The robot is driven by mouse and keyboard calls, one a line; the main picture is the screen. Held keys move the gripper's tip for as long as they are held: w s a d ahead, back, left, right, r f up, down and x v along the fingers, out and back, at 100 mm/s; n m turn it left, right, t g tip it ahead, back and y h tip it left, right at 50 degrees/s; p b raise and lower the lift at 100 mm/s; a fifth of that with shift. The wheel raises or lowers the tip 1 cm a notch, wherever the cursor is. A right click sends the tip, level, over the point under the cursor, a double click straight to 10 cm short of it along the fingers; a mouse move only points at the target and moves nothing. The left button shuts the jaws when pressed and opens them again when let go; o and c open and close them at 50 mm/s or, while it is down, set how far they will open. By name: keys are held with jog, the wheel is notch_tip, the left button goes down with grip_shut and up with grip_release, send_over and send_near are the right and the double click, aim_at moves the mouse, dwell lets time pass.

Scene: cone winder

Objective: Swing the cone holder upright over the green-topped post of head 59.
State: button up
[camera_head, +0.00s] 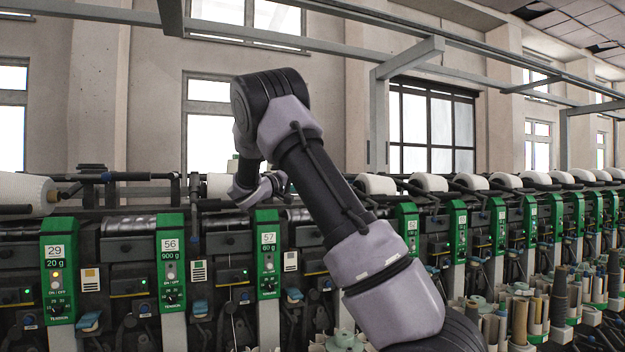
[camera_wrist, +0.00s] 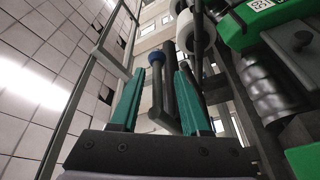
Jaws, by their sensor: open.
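My gripper (camera_wrist: 162,82) is open in the wrist view, its two teal fingers apart. Dark rods (camera_wrist: 158,100), one with a blue end, show between the fingers and look like part of the cone holder; I cannot tell whether they touch the fingers. A white cone (camera_wrist: 190,32) shows just beyond, to the right. A green post top (camera_wrist: 250,22) with a white number label, too tilted to read surely, is at the upper right. In the head view my gripper (camera_head: 262,188) is small, behind the post marked 57 (camera_head: 267,254). No label 59 is readable there; my arm covers part of the row.
Green posts marked 29 (camera_head: 59,270) and 56 (camera_head: 170,262) stand at the left. White cones (camera_head: 428,182) line the machine's top to the right. A white cone (camera_head: 24,194) lies at far left. Several bobbins (camera_head: 520,320) stand at the lower right. Overhead rails (camera_head: 340,62) run above.

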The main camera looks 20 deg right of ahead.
jog(key=v, duration=0.8)
jog(key=shift+s+a, duration=0.1)
jog(key=shift+s, duration=0.05)
dwell(0.8)
